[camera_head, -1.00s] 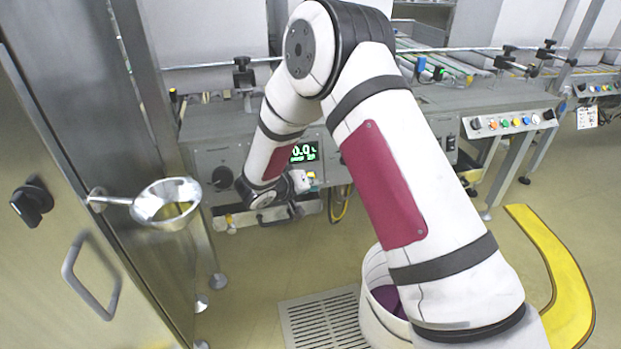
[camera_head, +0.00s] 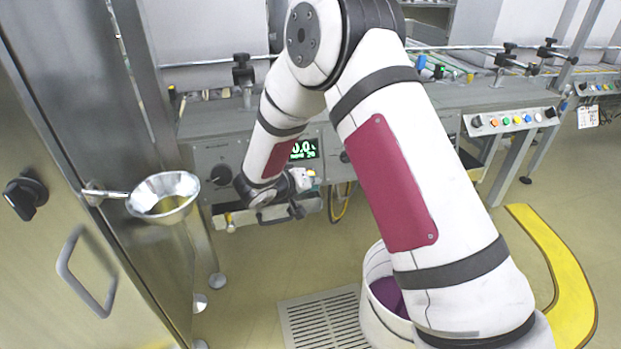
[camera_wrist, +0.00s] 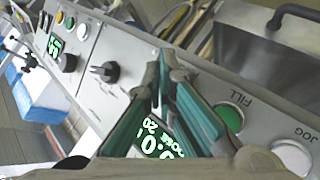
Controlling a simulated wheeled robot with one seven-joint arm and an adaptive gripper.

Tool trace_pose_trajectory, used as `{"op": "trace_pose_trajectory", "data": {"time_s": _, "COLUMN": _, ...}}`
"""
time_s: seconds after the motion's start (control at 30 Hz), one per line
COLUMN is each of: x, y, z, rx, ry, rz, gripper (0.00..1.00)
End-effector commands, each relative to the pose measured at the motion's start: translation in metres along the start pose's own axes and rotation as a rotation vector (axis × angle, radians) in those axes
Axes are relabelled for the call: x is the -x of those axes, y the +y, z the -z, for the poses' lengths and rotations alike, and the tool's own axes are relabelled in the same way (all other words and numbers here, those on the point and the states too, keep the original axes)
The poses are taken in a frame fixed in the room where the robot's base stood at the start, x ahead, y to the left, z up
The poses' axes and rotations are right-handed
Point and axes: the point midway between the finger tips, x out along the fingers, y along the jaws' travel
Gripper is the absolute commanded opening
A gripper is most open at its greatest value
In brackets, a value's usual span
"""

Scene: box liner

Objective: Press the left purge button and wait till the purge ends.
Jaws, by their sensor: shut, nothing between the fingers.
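My gripper (camera_head: 307,195) is in front of the filler's front panel (camera_head: 202,153), below the green display (camera_head: 303,150). In the wrist view, my gripper's teal-padded fingers (camera_wrist: 163,62) are shut with nothing between them, over the panel face. A green button marked FILL (camera_wrist: 229,118) and a white button marked JOG (camera_wrist: 292,156) show to their right. The display (camera_wrist: 158,138) shows partly between the fingers, with 0.0 and a DOSE line. I cannot read a purge label in either view, and my fingers hide part of the panel.
A metal funnel (camera_head: 163,197) on a bracket sticks out from the steel cabinet (camera_head: 100,200) at left. A white bucket (camera_head: 377,318) with purple contents stands on the floor beside my arm. Another button box (camera_head: 512,120) is at right. The wrist view shows a black selector knob (camera_wrist: 105,72).

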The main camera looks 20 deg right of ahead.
Motion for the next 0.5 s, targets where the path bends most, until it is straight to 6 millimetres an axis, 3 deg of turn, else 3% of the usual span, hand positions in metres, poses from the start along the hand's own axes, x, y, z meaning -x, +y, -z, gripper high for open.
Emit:
{"op": "trace_pose_trajectory", "data": {"time_s": 0.27, "x": 0.001, "y": 0.001, "z": -0.001, "rx": 0.000, "ry": -0.001, "rz": -0.001, "gripper": 0.00}}
{"op": "trace_pose_trajectory", "data": {"time_s": 0.5, "x": 0.013, "y": 0.009, "z": -0.009, "rx": 0.002, "ry": -0.001, "rz": 0.000, "gripper": 0.00}}
